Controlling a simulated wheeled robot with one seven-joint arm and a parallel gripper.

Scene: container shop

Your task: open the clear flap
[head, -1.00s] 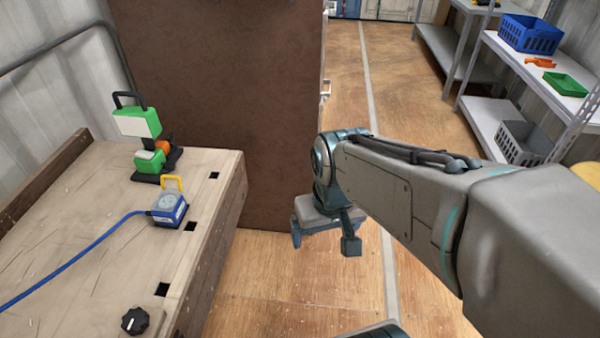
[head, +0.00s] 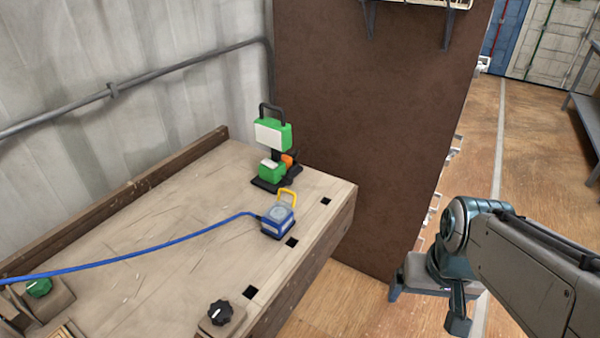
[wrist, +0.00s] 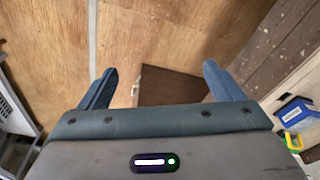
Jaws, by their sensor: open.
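A small blue box (head: 278,221) sits on the wooden bench, with a pale, see-through-looking cover (head: 279,212) on top and a yellow loop handle (head: 288,197) standing behind it. The cover seems to lie down over the box, but it is too small to be sure. In the wrist view the blue box (wrist: 294,112) is at the right edge. My gripper (head: 425,304) is off the bench's right side, apart from the box. In the wrist view its fingers (wrist: 160,74) are spread and empty above the floor.
A blue cable runs left from the box. A green lamp-like device (head: 272,136) stands behind it. Black (head: 220,313) and green (head: 38,287) knobs are near the front. A brown panel (head: 365,120) rises behind the bench (head: 170,230). Floor (head: 500,150) is clear at right.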

